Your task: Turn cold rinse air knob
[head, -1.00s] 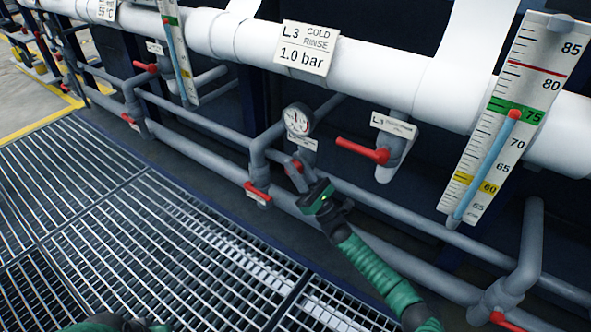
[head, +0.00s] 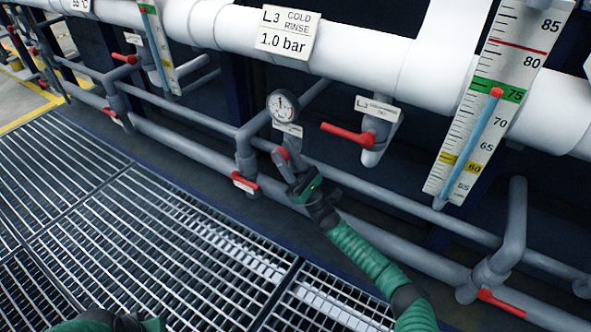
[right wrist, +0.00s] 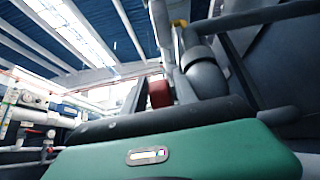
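A pressure gauge (head: 282,105) stands on a grey pipe below the "L3 COLD RINSE 1.0 bar" sign (head: 287,33). A small red knob (head: 281,156) sits under the gauge. My right gripper (head: 288,168) is at this knob, its fingers pointing up towards it. In the right wrist view the red knob (right wrist: 160,93) shows between the dark fingers, which look apart; contact cannot be told. A grey pipe (right wrist: 205,75) is just beside the knob. Part of my left arm shows at the bottom left; its gripper (head: 128,323) is mostly cut off.
Red lever handles are close by: one left (head: 244,183), one right (head: 347,134), one low at right (head: 501,303). Grey pipes (head: 400,210) run behind my right arm. A thermometer scale (head: 487,110) stands at right. The grating floor (head: 130,230) is clear.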

